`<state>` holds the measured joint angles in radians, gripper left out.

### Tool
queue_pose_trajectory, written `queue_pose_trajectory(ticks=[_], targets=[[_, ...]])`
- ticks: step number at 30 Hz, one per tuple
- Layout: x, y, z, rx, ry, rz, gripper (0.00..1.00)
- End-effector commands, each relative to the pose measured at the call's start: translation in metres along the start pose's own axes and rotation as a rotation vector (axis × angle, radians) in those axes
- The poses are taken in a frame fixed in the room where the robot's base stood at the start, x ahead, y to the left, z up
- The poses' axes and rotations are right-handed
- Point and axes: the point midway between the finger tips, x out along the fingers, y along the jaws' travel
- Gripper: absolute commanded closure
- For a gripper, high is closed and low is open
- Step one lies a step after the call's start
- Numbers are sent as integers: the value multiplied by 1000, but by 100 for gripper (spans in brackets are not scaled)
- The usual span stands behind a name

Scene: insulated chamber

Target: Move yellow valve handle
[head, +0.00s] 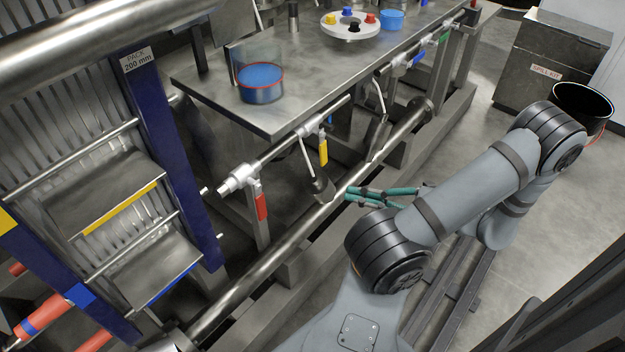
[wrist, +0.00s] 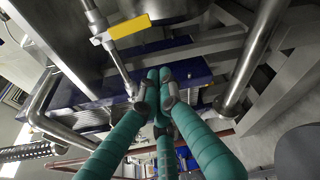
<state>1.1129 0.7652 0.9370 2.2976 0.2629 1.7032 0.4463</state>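The yellow valve handle (head: 323,151) hangs down from the valve on the horizontal pipe below the table edge. In the wrist view the handle (wrist: 125,28) is a yellow bar at the upper left, beyond my fingertips and apart from them. My gripper (head: 348,194) has teal fingers and is to the right of and below the handle in the head view, near the large lower pipe. In the wrist view the tips of my gripper (wrist: 157,92) are drawn close together with nothing seen held. Whether they touch is unclear.
A red handle (head: 261,201) is left on the same pipe, with blue and green handles (head: 443,38) to the right. The large lower pipe (head: 285,235) and an angled stem (head: 318,181) lie near my fingers. The steel table (head: 300,95) overhangs the valves.

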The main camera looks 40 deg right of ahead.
Motion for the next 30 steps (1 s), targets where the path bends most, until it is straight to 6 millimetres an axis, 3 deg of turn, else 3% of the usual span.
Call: queue_pose_trajectory(ticks=[3, 8, 14, 26, 30], targets=[[0, 14, -2, 245, 12, 47, 100], [1, 14, 1, 406, 5, 53, 100], [20, 14, 0, 428, 8, 53, 100], [101, 17, -1, 425, 9, 52, 100], [94, 8, 18, 419, 6, 47, 100]])
